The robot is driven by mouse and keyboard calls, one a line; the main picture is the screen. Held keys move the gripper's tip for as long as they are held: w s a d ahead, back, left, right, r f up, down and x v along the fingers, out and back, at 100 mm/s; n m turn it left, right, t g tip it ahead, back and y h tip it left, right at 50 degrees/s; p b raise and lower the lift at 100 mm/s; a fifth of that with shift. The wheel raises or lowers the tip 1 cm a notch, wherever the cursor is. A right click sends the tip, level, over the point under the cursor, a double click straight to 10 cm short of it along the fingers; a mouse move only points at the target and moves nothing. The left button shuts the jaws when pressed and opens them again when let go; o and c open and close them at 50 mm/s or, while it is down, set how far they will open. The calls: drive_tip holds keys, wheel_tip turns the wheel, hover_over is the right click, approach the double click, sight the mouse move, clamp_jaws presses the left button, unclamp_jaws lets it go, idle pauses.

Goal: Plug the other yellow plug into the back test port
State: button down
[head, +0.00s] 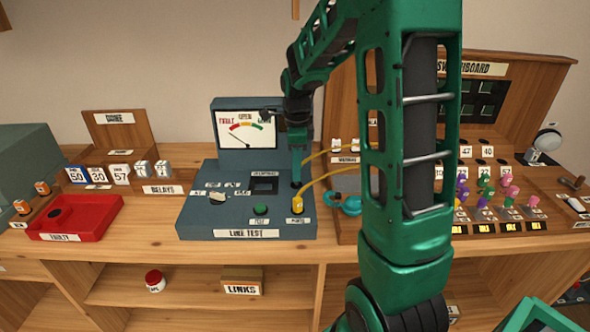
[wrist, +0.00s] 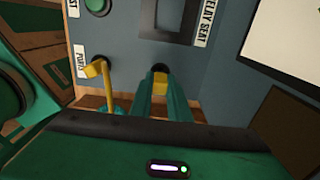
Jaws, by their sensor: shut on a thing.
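The blue-grey line test box (head: 205,222) stands mid-counter. One yellow plug (head: 297,205) stands in its front port, at the front right of the top; it also shows in the wrist view (wrist: 96,70), left of my gripper. My gripper (head: 296,182) points down over the back port, behind that plug. In the wrist view my gripper (wrist: 160,84) is shut on the other yellow plug (wrist: 160,89). A dark round spot, seemingly the back port (wrist: 160,68), lies right at this plug's tip. I cannot tell how deep the plug sits. In the head view my fingers hide this plug.
Yellow cords (head: 335,173) run right behind my arm toward the switchboard (head: 482,68). A teal ring-shaped thing (head: 347,204) lies right of the box. The relay seat (head: 264,185) and a green button (head: 260,210) are nearby on the box. A red tray (head: 100,222) stands at left.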

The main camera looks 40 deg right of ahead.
drive_tip(key=shift+f, duration=1.25)
idle(0.3)
drive_tip(key=c, duration=1.4)
unclamp_jaws()
drive_tip(key=shift+o, duration=0.2)
drive_tip(key=shift+w+r, duration=0.1)
drive_tip(key=shift+r, duration=0.05)
drive_tip(key=shift+r, duration=3.6)
drive_tip(key=shift+r, duration=2.05)
